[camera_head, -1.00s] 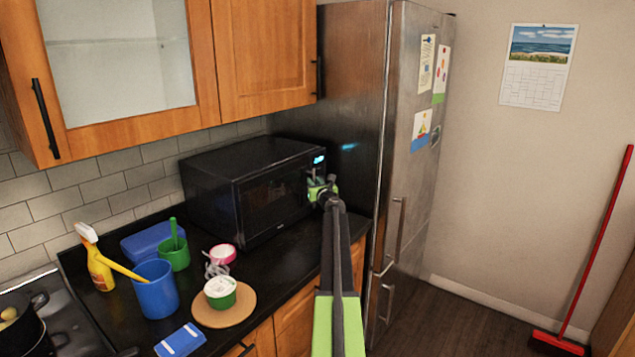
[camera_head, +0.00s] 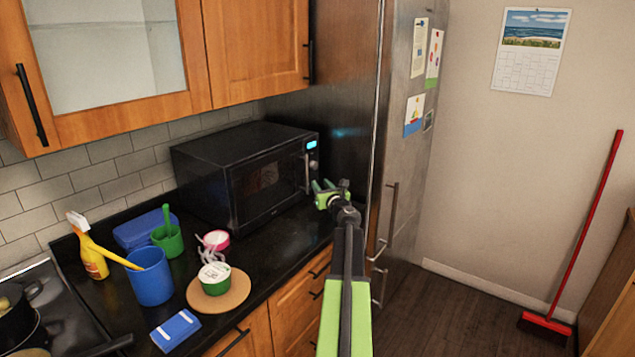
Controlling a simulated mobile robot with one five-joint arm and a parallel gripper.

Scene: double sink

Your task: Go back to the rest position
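My gripper (camera_head: 322,190) is at the end of my green and black arm, in the middle of the head view. Its green fingers are spread apart with nothing visible between them. It shows in front of the counter's right end, just right of and below the black microwave's handle, apart from the handle in the picture. The microwave (camera_head: 215,213) stands on the black counter with its door closed and a lit blue display.
A blue cup (camera_head: 150,284), a green cup (camera_head: 168,240), a yellow spray bottle (camera_head: 92,262) and a white-green tub (camera_head: 216,283) on a round board stand on the counter. The steel fridge (camera_head: 405,180) is right of my gripper. A red broom (camera_head: 590,225) leans farther right; open floor lies between.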

